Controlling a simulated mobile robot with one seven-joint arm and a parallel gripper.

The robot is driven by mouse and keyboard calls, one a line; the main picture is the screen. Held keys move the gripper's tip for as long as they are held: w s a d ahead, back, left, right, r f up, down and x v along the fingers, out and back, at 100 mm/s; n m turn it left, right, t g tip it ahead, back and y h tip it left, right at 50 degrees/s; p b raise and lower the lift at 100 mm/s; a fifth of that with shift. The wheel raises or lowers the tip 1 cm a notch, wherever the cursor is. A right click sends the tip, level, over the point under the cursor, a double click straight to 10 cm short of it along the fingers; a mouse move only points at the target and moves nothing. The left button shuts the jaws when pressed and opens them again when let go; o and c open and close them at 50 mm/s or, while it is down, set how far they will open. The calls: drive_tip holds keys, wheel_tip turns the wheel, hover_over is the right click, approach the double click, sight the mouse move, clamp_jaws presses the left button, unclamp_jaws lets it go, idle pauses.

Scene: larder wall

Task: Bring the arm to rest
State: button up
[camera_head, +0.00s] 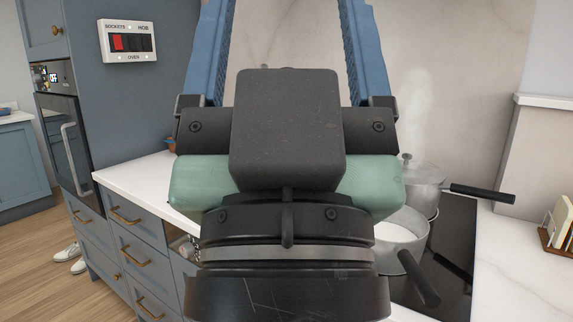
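My gripper (287,45) is raised in front of the camera, its two blue fingers pointing up. The fingers stand wide apart with nothing seen between them. Their tips run out past the top edge of the view. The dark gripper body and its pale green part cover the middle of the picture and hide part of the worktop and hob.
A black hob (455,240) at right bears a steaming lidded pot (425,190) and an open pan (396,232) with white contents; their handles stick out. Worktop (135,180), drawers (140,255), oven (62,140) and switch panel (129,42) are left. White shoes (70,256) stand on the floor.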

wheel_tip(320, 180, up, 22)
drive_tip(key=p, duration=1.9)
drive_tip(key=shift+f+p, duration=0.2)
drive_tip(key=shift+p, duration=0.1)
